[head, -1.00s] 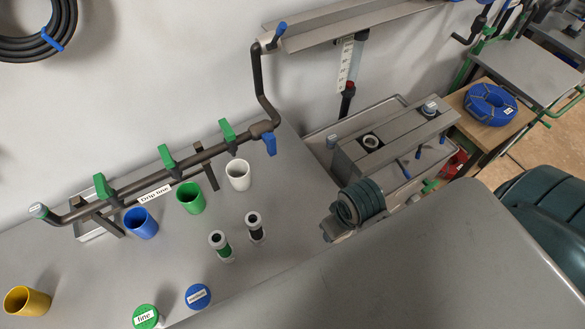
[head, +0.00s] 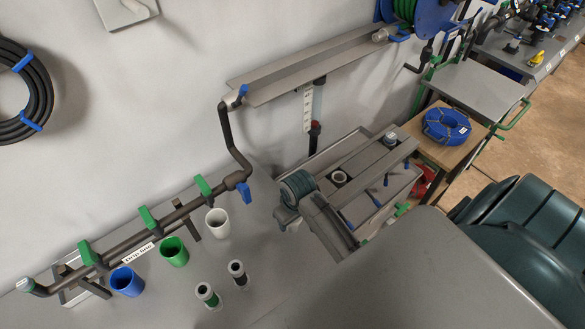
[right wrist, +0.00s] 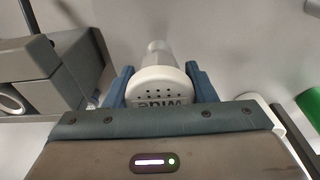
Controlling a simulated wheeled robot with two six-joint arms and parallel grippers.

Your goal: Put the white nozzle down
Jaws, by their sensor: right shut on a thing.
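The white nozzle (right wrist: 158,88) shows in the right wrist view, with round holes and dark lettering on its pale face. Its narrower stem points away from the camera. My right gripper (right wrist: 160,84) is shut on it, one blue finger on each side. My left gripper is not in view.
White (head: 217,223), green (head: 174,251) and blue (head: 127,281) cups stand along the drip line pipe (head: 160,225). Two small cylinders, green-banded (head: 207,296) and black-banded (head: 238,273), stand in front. A grey block (head: 365,172) with holes sits in a tray at right.

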